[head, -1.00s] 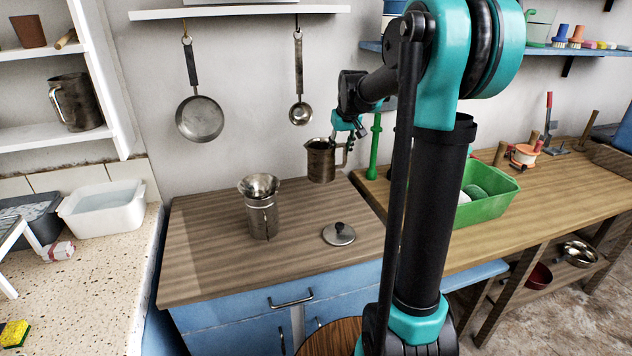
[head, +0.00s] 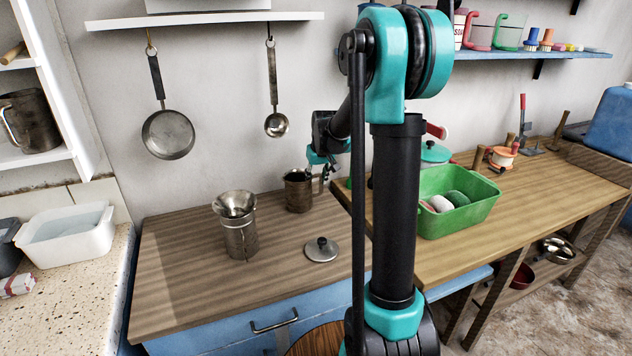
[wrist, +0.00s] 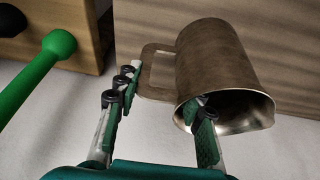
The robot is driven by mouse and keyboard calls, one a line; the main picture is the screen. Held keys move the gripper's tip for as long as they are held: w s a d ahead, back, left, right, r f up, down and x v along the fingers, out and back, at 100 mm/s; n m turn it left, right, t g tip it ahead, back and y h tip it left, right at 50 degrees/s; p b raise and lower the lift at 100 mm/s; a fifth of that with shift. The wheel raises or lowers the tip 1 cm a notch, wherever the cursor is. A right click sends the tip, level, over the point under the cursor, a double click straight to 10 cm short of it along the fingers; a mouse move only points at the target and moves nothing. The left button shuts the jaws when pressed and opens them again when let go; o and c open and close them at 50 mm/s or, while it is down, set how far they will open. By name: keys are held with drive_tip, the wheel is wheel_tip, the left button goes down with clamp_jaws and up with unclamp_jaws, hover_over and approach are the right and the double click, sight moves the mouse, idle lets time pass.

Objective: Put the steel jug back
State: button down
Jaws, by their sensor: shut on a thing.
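The steel jug (head: 298,192) is upright at the back right of the wooden counter; I cannot tell whether its base touches the wood. My gripper (head: 322,172) is shut on it at the handle side, right of the jug. In the wrist view the jug (wrist: 222,65) shows its open mouth and its handle. One finger of my gripper (wrist: 162,110) reaches into the mouth, the other lies outside by the handle. A second steel jug (head: 32,122) stands on the white shelf at the left.
A steel canister with a funnel-like top (head: 240,230) and a lid (head: 321,249) stand on the counter (head: 190,285) near the jug. A pan (head: 168,135) and a ladle (head: 276,124) hang above. A green basin (head: 470,215) stands on the right bench.

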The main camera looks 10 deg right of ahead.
drive_tip(key=shift+f, duration=0.2)
drive_tip(key=shift+f, duration=0.1)
drive_tip(key=c, duration=1)
unclamp_jaws()
drive_tip(key=shift+o, duration=0.2)
drive_tip(key=v, duration=1.2)
